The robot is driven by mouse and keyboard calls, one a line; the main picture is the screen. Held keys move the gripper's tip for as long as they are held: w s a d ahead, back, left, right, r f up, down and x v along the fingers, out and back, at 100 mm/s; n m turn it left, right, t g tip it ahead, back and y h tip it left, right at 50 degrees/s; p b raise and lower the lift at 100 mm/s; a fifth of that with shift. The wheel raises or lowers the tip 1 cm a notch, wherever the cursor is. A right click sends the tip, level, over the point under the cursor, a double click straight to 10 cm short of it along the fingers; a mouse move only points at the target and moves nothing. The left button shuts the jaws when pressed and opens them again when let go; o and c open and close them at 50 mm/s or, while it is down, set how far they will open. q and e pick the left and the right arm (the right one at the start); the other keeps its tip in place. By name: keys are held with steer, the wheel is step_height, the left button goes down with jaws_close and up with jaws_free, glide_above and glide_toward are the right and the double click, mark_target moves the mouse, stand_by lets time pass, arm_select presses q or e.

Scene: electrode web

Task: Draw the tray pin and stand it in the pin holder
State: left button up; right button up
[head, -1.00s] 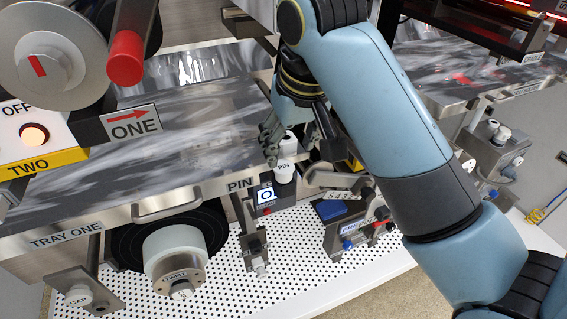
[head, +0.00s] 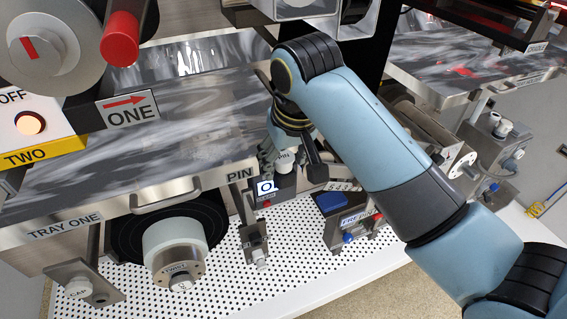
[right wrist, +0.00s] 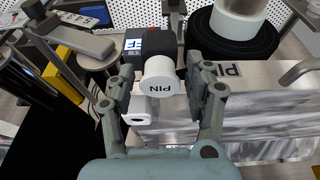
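The white pin head (head: 284,157) marked PIN stands at the front right corner of tray one (head: 100,212), beside a dark block with an "O" sign. It also shows in the right wrist view (right wrist: 160,80), end-on between my fingers. My right gripper (right wrist: 161,88) is open, with one finger on each side of the pin head and a narrow gap showing on both sides. In the head view my right gripper (head: 283,143) partly covers the pin. The pin's shaft is hidden. I cannot make out the pin holder. My left gripper is not in view.
A roll with a white core (head: 172,245) and a cap bracket (head: 84,287) stand below the tray. A block with a blue top (head: 332,201) stands right of the pin. The white perforated board (head: 215,285) has bare room in front.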

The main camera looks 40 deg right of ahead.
jaws_close()
steer(key=shift+r+p, duration=0.35)
steer(key=shift+r, duration=0.3)
stand_by(0.4)
steer(key=shift+r, duration=1.95)
steer(key=shift+f+b, duration=0.75)
steer(key=shift+f, duration=1.85)
steer(key=shift+o, duration=1.4)
jaws_free()
steer(key=shift+r, duration=0.1)
